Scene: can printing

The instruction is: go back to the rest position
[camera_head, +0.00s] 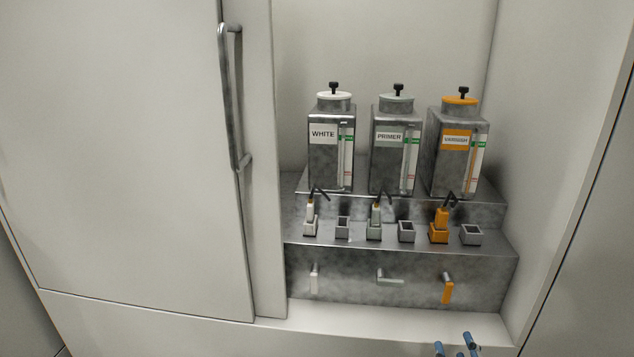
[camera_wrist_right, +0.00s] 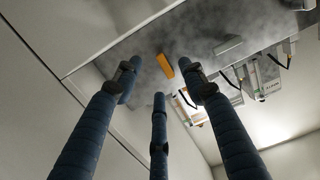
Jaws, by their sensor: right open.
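My right gripper (camera_head: 456,348) shows at the bottom edge of the head view, only its blue fingertips in frame. In the right wrist view its three blue fingers (camera_wrist_right: 160,84) are spread apart with nothing between them. Beyond them is the orange lever (camera_wrist_right: 165,65), apart from the fingers. In the head view this orange lever (camera_head: 447,290) hangs down on the dispenser front, above the gripper. My left gripper is not in view.
A metal stepped dispenser (camera_head: 350,279) stands in an alcove. It carries the WHITE (camera_head: 328,155), PRIMER (camera_head: 392,157) and orange-lidded VARNISH (camera_head: 451,160) containers. The white lever (camera_head: 314,279) points down; the middle lever (camera_head: 391,280) lies sideways. A large cabinet door (camera_head: 120,150) with a handle (camera_head: 232,100) is at left.

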